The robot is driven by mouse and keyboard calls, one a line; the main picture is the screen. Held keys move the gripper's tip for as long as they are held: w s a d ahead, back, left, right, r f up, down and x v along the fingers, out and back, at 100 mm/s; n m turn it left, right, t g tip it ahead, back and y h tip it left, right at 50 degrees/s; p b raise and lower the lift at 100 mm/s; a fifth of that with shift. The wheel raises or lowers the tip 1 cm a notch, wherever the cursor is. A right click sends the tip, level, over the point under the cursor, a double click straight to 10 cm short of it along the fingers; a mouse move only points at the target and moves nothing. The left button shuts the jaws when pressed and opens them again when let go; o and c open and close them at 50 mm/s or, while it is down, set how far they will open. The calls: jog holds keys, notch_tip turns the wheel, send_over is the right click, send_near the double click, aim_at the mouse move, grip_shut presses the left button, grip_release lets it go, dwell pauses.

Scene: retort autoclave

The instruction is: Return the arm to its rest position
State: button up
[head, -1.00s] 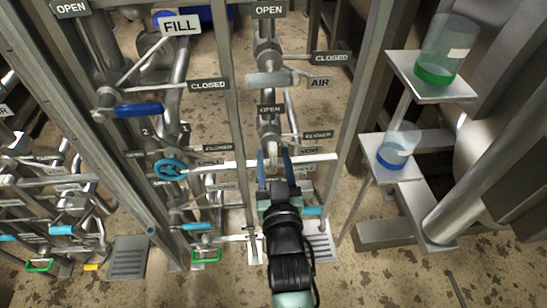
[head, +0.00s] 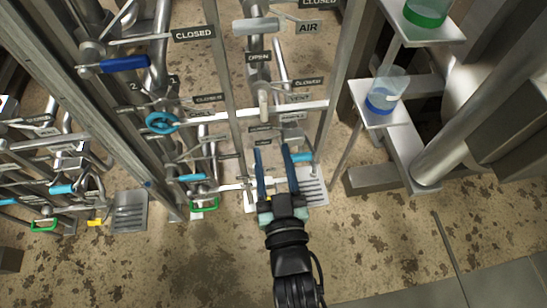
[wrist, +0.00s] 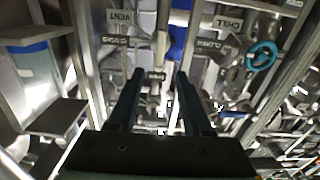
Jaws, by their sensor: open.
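My gripper (head: 274,172) is in the lower middle of the head view, with its two long dark blue fingers apart and nothing between them. It points away from me toward the lower part of the pipe rack. In the wrist view my gripper (wrist: 156,82) also shows open and empty, with pipes and valve labels beyond the fingertips. The fingers overlap some low valves in the head view; I cannot tell how far off these are.
A rack of pipes holds a dark blue handle (head: 125,64), a blue handwheel (head: 162,123) and an AIR label (head: 308,28). At right, shelves carry a blue-based clear container (head: 386,92) and a green-based one (head: 427,12). The floor (head: 190,265) in front is clear.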

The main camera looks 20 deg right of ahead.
jog(key=shift+s+a, duration=0.1)
jog(key=shift+s, duration=0.35)
jog(key=w+a+r+t, duration=0.2)
jog(key=w+r, duration=0.1)
jog(key=r, duration=0.7)
jog(key=w+a+r+n+t+y, duration=0.1)
jog(key=w+a+r+t, duration=0.15)
jog(key=r, duration=0.65)
jog(key=w+a+r+t, duration=0.1)
jog(key=w+r, duration=0.3)
jog(key=r, duration=0.6)
jog(key=s+a+r+n+t+y, duration=0.1)
jog(key=s+a+r+t+y, duration=0.3)
jog(key=r, duration=0.8)
jog(key=s+a+r+n+t, duration=0.1)
jog(key=s+a+r, duration=0.35)
jog(key=r, duration=0.75)
notch_tip(320, 180, up, 25)
jog(key=d+p, duration=0.1)
jog(key=p, duration=2.4)
jog(key=shift+s+d+p, duration=0.15)
jog(key=shift+d+p, duration=0.2)
jog(key=shift+p, duration=0.05)
jog(key=shift+f+g, duration=0.15)
jog(key=shift+g, duration=0.1)
